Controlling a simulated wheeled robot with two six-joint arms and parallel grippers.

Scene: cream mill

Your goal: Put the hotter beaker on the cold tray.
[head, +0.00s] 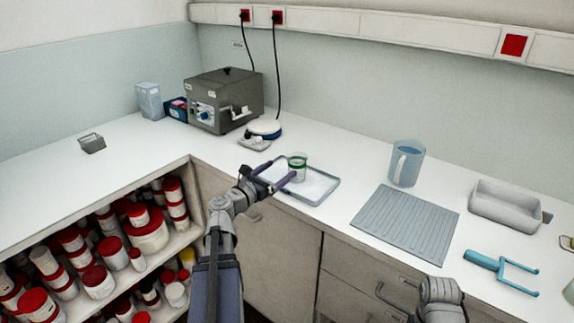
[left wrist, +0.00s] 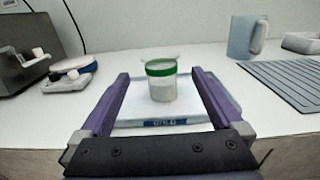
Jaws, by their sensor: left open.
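A clear beaker with a green band (head: 297,168) stands upright on a shallow metal tray (head: 322,194) near the counter's front edge. In the left wrist view the beaker (left wrist: 161,88) is centred, with pale contents, and the tray (left wrist: 190,113) has a small blue label with unreadable lettering on its front edge. My left gripper (head: 283,168) is open, its purple fingers reaching over the tray towards the beaker. In the left wrist view the fingers (left wrist: 160,74) lie either side of the beaker with gaps. I see no second beaker with certainty. My right gripper does not show.
Behind the tray are a white round device (head: 264,128) and a grey machine (head: 224,100). To the right are a blue jug (head: 406,163), a ribbed grey mat (head: 405,222), a grey bin (head: 503,206) and a teal two-pronged tool (head: 503,270). Jars fill shelves below left.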

